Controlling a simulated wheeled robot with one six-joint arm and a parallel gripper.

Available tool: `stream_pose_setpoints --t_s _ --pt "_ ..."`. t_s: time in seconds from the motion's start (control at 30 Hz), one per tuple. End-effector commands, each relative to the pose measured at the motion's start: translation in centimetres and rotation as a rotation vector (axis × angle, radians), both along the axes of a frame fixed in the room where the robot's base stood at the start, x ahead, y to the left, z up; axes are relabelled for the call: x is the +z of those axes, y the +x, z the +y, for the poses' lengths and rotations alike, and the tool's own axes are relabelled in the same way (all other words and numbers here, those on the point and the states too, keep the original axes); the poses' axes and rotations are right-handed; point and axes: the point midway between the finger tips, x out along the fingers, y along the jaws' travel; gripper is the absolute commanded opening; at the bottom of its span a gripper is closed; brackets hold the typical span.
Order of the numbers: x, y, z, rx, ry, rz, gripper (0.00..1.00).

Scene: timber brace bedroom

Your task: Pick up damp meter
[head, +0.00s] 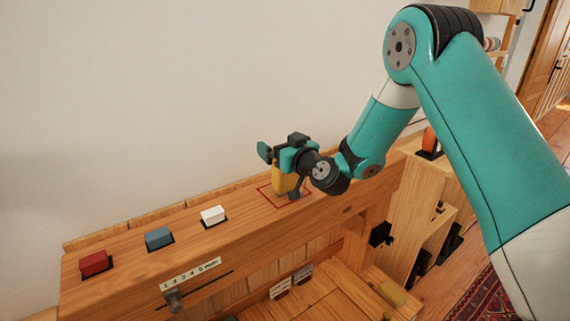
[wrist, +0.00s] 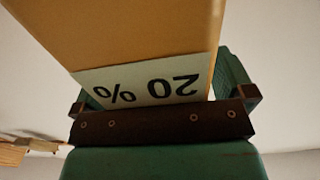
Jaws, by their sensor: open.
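The damp meter (head: 281,180) is a yellow-orange block standing in a red outlined square on the wooden ledge. In the wrist view the damp meter (wrist: 130,35) fills the upper middle, with a pale label reading "20 %" upside down. My gripper (head: 282,160) is at the upper part of the meter and hides some of it in the head view. In the wrist view my gripper (wrist: 165,95) is open, with a finger on either side of the meter. Whether the fingers touch it I cannot tell.
The wooden ledge (head: 240,222) also carries a white block (head: 212,215), a blue block (head: 159,238) and a red block (head: 94,262), to the left. A scale plate (head: 190,274) and knob are on its front. The white wall (head: 150,100) stands close behind.

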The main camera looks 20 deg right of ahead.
Motion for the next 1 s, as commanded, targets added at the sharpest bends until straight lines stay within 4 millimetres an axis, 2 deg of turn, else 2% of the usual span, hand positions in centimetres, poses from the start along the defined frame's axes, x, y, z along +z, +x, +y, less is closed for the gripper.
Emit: stream_pose_setpoints --t_s 0.13,0.3,0.37,0.43,0.47,0.77,0.87,1.0 --pt "-0.1 0.0 0.0 0.0 0.0 0.0 0.98" --pt "-0.1 0.0 0.0 0.0 0.0 0.0 0.59" --pt "-0.1 0.0 0.0 0.0 0.0 0.0 0.46" --pt "0.0 0.0 0.0 0.0 0.0 -0.001 0.46" --pt "0.0 0.0 0.0 0.0 0.0 -0.001 0.42" --pt "0.8 0.0 0.0 0.001 0.0 -0.003 0.42" --pt "2.0 0.0 0.0 0.001 0.0 -0.005 0.42" --pt "5.3 -0.1 0.1 0.003 -0.001 -0.009 0.42"
